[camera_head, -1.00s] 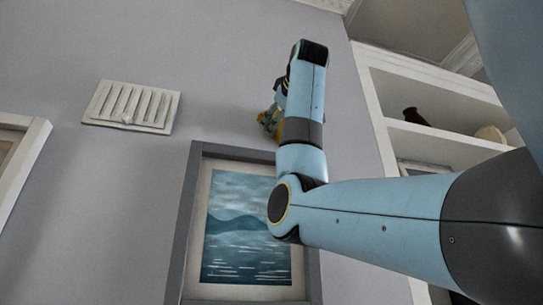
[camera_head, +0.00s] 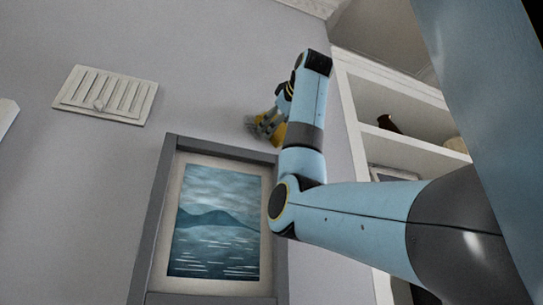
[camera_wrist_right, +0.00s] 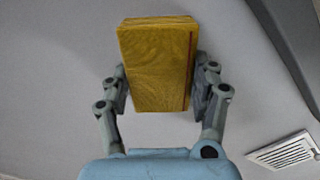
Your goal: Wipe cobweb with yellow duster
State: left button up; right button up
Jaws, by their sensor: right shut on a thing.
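The yellow duster (camera_wrist_right: 157,65) is a folded yellow cloth block with a red stripe near its right edge. In the right wrist view my right gripper (camera_wrist_right: 163,82) is shut on it, with a grey finger on each side. In the head view the right gripper (camera_head: 266,124) is near the wall, just above the framed picture's top right corner. Only a bit of the duster (camera_head: 280,134) shows there, partly hidden by my arm. I cannot clearly make out a cobweb in either view. My left gripper is not in view.
A framed seascape (camera_head: 215,225) hangs on the grey wall below the gripper. A white slatted vent (camera_head: 105,95) is to the left; it also shows in the wrist view (camera_wrist_right: 283,152). White shelves (camera_head: 410,145) with a dark vase (camera_head: 388,123) stand right. The wall between vent and gripper is bare.

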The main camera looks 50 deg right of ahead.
aim_at(265, 113)
jog(key=shift+w+a+r+p, duration=0.1)
jog(key=shift+a+r+p, duration=0.05)
jog(key=shift+r+p, duration=0.3)
jog(key=shift+w+a+r+p, duration=0.1)
jog(key=shift+a+r+p, duration=0.05)
jog(key=shift+r+p, duration=0.3)
jog(key=shift+w+a+p, duration=0.2)
jog(key=shift+w+a, duration=0.45)
jog(key=shift+a, duration=0.5)
jog(key=shift+w+a+p, duration=0.15)
jog(key=shift+w+a, duration=0.45)
jog(key=shift+a, duration=0.6)
jog(key=shift+w+a+p, duration=0.2)
jog(key=shift+w+a, duration=0.45)
jog(key=shift+a, duration=0.5)
jog(key=shift+s+d+r+p, duration=0.1)
jog(key=shift+d+r+p, duration=0.05)
jog(key=shift+r+p, duration=0.65)
jog(key=shift+s+d+b, duration=0.3)
jog(key=shift+d+b, duration=0.05)
jog(key=shift+d, duration=0.2)
jog(key=s+d, duration=0.2)
jog(key=d, duration=0.1)
jog(key=shift+d+b, duration=0.2)
jog(key=shift+b, duration=0.15)
jog(key=s+d, duration=0.3)
jog(key=d, duration=0.3)
jog(key=shift+b, duration=0.3)
jog(key=shift+s, duration=0.1)
